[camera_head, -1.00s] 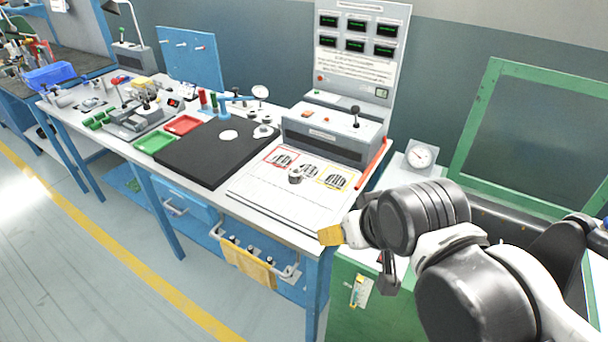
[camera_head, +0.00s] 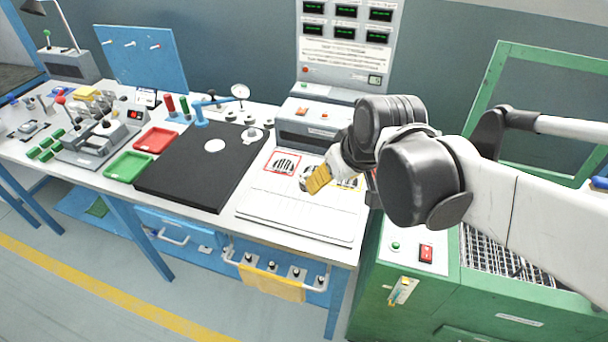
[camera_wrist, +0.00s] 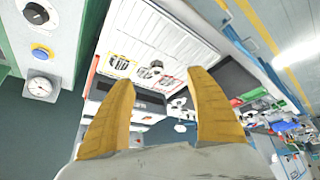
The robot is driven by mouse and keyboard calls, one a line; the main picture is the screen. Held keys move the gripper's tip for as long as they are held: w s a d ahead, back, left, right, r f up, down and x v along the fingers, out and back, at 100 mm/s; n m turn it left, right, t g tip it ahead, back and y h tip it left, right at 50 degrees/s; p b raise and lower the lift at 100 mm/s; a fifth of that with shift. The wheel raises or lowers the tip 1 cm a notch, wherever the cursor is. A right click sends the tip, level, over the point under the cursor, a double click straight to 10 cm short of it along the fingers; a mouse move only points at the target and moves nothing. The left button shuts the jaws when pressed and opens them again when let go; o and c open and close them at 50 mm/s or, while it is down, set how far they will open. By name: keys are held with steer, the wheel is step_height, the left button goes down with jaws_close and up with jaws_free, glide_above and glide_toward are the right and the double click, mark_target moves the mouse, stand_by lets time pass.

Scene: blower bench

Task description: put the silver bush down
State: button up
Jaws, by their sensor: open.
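The silver bush (camera_wrist: 156,67) shows in the wrist view as a small round metal piece on the white panel (camera_wrist: 165,32), beside the printed marks. In that view it appears in the gap between my two yellow fingers, beyond their tips and apart from them. My gripper (camera_wrist: 161,75) is open with nothing between its fingers. In the head view my gripper (camera_head: 318,180) is over the right part of the white panel (camera_head: 290,217) and largely hides the bush there.
A grey tester box (camera_head: 305,135) stands behind the panel. A black mat (camera_head: 195,180), a green tray (camera_head: 130,165) and a red tray (camera_head: 155,140) are to the left. A green cabinet (camera_head: 420,290) is at the right. The front of the white panel is clear.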

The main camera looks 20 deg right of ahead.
steer(key=w+d+f+n+g+y+p, duration=0.1)
steer(key=w+f+p, duration=0.1)
steer(key=w, duration=0.3)
steer(key=w+d+f+n+p, duration=0.1)
steer(key=w+n+p, duration=0.1)
steer(key=w, duration=0.4)
steer(key=shift+n+g+y, duration=0.4)
steer(key=shift+n+g, duration=0.2)
steer(key=shift+n, duration=0.2)
steer(key=x, duration=0.3)
steer(key=w+d+x, duration=0.1)
steer(key=x, duration=0.3)
steer(key=b+x, duration=0.1)
steer(key=x, duration=0.2)
steer(key=shift+w+d+f, duration=0.1)
steer(key=shift+w+f, duration=0.15)
steer(key=shift+w, duration=0.15)
steer(key=b+x, duration=0.3)
steer(key=x, duration=0.3)
steer(key=shift+s, duration=0.1)
steer(key=shift+r, duration=0.1)
jaws_close()
